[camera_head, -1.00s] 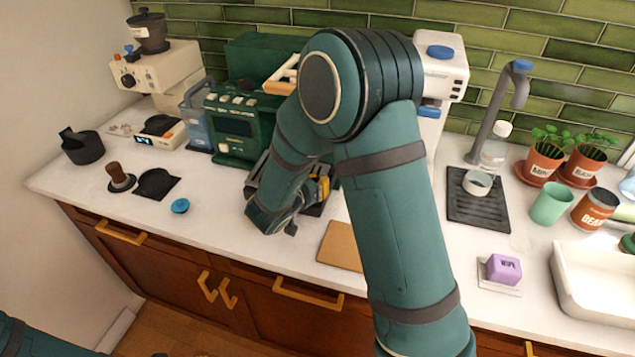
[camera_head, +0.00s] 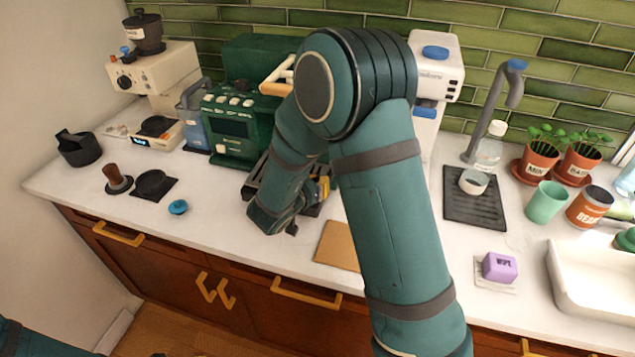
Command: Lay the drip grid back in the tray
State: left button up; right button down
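The dark drip tray (camera_head: 253,182) sits at the foot of the green coffee machine (camera_head: 232,122). Only parts of its dark edges show on either side of my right arm. My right gripper (camera_head: 292,222) is low over the front of the tray. My own forearm and wrist cover most of it, so I cannot see its fingers clearly or what is between them. A small yellow part shows beside the wrist. I cannot make out the drip grid apart from the tray. My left arm shows only at the lower left corner, and its gripper is not clearly in view.
A tan mat (camera_head: 338,246) lies right of the gripper, near the counter's front edge. A blue round item (camera_head: 178,207) and a tamper (camera_head: 117,180) are to the left. A black mat (camera_head: 474,207) holds a small cup (camera_head: 473,182).

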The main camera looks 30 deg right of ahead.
jog(key=shift+f, duration=0.1)
dwell(0.3)
jog(key=c, duration=1.1)
grip_release()
jog(key=shift+o, duration=0.2)
jog(key=v, duration=1.2)
